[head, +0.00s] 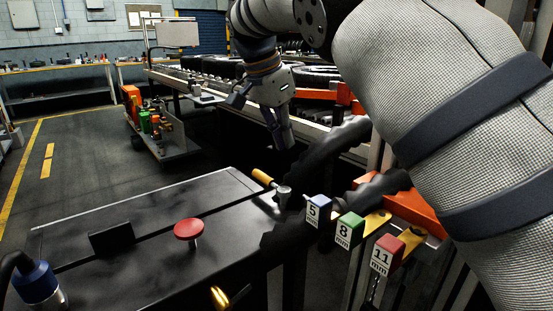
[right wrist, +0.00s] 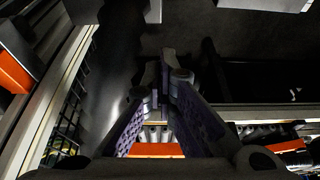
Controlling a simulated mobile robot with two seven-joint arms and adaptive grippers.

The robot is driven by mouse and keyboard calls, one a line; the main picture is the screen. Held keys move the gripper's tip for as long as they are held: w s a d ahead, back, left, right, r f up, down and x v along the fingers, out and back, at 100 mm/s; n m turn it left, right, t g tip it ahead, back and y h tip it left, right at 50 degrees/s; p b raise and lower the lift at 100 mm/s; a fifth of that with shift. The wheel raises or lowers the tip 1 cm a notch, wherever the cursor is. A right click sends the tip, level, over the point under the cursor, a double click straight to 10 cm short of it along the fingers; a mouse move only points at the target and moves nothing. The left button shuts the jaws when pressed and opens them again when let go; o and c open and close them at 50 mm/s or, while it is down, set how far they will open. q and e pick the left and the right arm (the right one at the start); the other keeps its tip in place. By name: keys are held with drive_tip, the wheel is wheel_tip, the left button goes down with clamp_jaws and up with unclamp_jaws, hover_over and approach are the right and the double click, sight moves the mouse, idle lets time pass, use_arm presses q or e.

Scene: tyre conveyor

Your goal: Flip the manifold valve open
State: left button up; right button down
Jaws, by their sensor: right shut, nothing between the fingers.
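A valve with a yellow handle (head: 262,177) and a silver body (head: 284,193) sits at the right end of the dark cabinet top (head: 130,222); it looks like the manifold valve. The handle points up and to the left in the head view. My right gripper (head: 284,140) hangs fingers down, beyond and above the valve in the picture, apart from it. In the right wrist view its fingers (right wrist: 164,72) are together with nothing between them. I cannot make out the valve in that view. My left gripper does not show.
A red mushroom button (head: 188,229) and a blue-capped fitting (head: 36,284) stand on the cabinet. Blocks marked 5 mm (head: 318,211), 8 mm (head: 349,231) and 11 mm (head: 387,255) line the right. A tyre conveyor (head: 220,90) and a loaded cart (head: 170,153) lie behind. Open floor is at left.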

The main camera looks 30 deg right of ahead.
drive_tip(key=f, duration=0.1)
drive_tip(key=a+f, duration=0.1)
drive_tip(key=f, duration=0.1)
drive_tip(key=f+p, duration=0.1)
drive_tip(key=shift+a+f, duration=0.15)
drive_tip(key=shift+a, duration=0.2)
drive_tip(key=shift+s+a+f, duration=0.1)
drive_tip(key=shift+a, duration=0.2)
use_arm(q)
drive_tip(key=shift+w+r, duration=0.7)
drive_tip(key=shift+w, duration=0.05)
use_arm(e)
drive_tip(key=shift+f, duration=0.15)
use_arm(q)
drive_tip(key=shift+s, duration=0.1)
